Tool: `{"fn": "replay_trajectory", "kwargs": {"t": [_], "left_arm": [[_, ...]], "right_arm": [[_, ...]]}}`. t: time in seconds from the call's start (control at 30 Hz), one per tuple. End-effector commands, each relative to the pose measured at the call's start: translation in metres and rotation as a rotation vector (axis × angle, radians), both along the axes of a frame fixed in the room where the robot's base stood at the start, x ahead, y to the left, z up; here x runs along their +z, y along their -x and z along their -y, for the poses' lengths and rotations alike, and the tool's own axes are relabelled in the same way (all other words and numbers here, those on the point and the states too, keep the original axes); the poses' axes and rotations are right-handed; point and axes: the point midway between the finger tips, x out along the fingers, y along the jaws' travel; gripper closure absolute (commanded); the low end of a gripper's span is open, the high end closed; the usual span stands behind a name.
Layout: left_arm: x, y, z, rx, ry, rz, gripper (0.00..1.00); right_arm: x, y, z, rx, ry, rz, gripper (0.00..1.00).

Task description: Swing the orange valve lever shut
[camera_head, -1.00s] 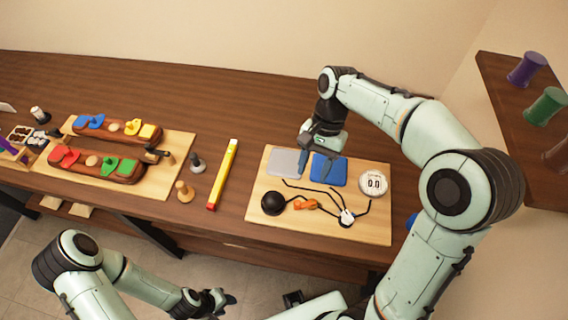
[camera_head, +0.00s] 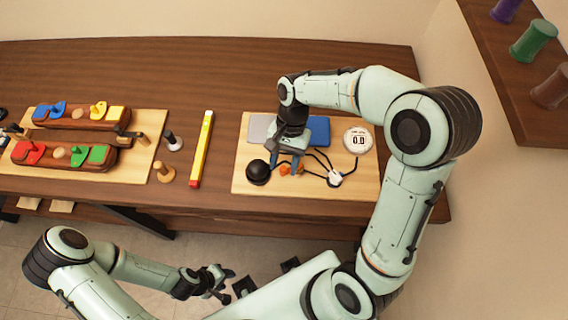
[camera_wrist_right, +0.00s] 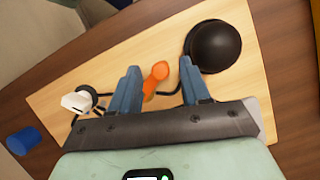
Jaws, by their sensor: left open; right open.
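The orange valve lever (camera_head: 290,170) lies on the light wooden board, on a black tube line between a black bulb (camera_head: 258,171) and a white fitting (camera_head: 335,178). In the right wrist view the lever (camera_wrist_right: 157,75) shows between the two blue fingers of my right gripper (camera_wrist_right: 160,82), with a gap on each side. My right gripper (camera_head: 285,163) is open and reaches down over the board beside the lever, its fingers partly hiding the tube. My left gripper (camera_head: 218,282) is open and empty, low in front of the table.
A round white gauge (camera_head: 358,140) reading 0.0 and a blue pad (camera_head: 318,130) lie on the wooden board (camera_head: 350,190). A yellow level (camera_head: 202,150) lies left of it. Saddle-like blocks stand on another board at left. A shelf with spools is at right.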

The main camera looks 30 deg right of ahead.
Motion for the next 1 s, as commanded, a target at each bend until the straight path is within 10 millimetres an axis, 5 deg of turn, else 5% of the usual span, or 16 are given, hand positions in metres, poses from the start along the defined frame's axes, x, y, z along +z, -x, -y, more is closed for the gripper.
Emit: {"fn": "replay_trajectory", "kwargs": {"t": [0.4, 0.57, 1.0], "left_arm": [[-0.0011, 0.0006, 0.0000, 0.000, 0.000, 0.000, 0.57], [-0.0011, 0.0006, 0.0000, 0.000, 0.000, 0.000, 0.57], [0.0017, -0.0014, 0.0000, 0.000, 0.000, 0.002, 0.57]], "right_arm": [[-0.0078, 0.0022, -0.0026, 0.000, 0.000, 0.001, 0.53], [-0.0077, 0.0021, -0.0025, 0.000, -0.001, 0.001, 1.00], [-0.0073, 0.0050, -0.0028, 0.069, 0.001, -0.001, 1.00]]}}
